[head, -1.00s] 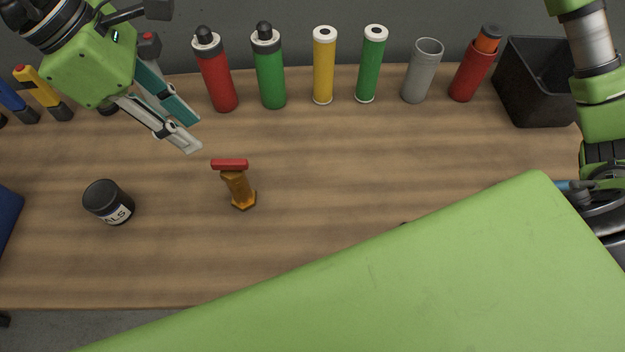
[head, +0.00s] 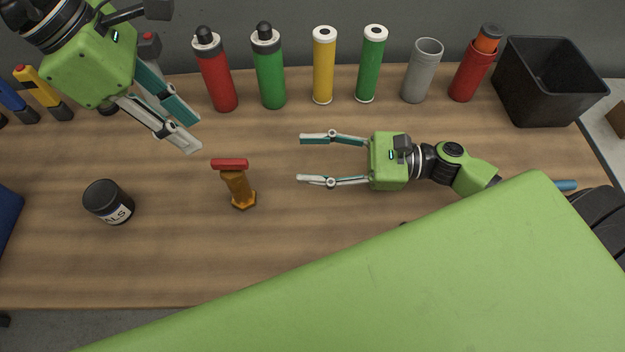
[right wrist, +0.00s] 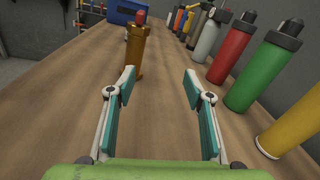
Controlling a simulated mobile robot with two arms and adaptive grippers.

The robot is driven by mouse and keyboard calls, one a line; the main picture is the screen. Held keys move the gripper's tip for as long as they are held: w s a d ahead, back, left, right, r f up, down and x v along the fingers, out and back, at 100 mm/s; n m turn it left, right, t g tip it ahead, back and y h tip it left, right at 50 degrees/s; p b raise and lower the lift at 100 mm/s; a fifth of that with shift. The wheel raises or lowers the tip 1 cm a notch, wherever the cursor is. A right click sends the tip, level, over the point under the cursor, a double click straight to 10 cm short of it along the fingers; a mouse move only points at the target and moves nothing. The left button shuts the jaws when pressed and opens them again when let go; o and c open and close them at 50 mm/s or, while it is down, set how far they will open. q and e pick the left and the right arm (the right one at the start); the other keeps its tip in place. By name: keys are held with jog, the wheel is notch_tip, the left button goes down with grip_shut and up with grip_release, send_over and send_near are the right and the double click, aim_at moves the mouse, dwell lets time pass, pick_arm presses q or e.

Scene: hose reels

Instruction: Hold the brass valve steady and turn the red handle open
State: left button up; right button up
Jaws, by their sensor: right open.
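The brass valve (head: 238,188) stands upright on the wooden table, with its red handle (head: 230,164) across the top. In the right wrist view the valve (right wrist: 137,48) stands ahead and left of centre, beyond the fingertips, with the red handle (right wrist: 141,16) seen end-on. My left gripper (head: 190,134) is up and to the left of the valve, pointing down toward it; its fingers are apart with nothing between them. My right gripper (head: 302,160) is to the right of the valve, pointing left at it, open and empty, not touching it. It also shows in the right wrist view (right wrist: 160,82).
A black jar (head: 108,202) stands left of the valve. A row of bottles and tubes, such as the red bottle (head: 216,72) and yellow tube (head: 323,66), lines the back. A black bin (head: 549,84) is at back right. The table between valve and right gripper is clear.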

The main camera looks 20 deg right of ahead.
aim_at(238, 184)
jog(key=shift+m+g+y, duration=0.3)
jog(key=shift+m, duration=0.5)
jog(key=s, duration=0.1)
jog(key=s+a+f, duration=0.1)
jog(key=s+a, duration=0.1)
jog(key=s, duration=0.1)
jog(key=shift+f, duration=0.35)
jog(key=x, duration=1.3)
jog(key=shift+w+a, duration=0.15)
jog(key=shift+a, duration=0.25)
jog(key=shift+c, duration=0.3)
grip_shut()
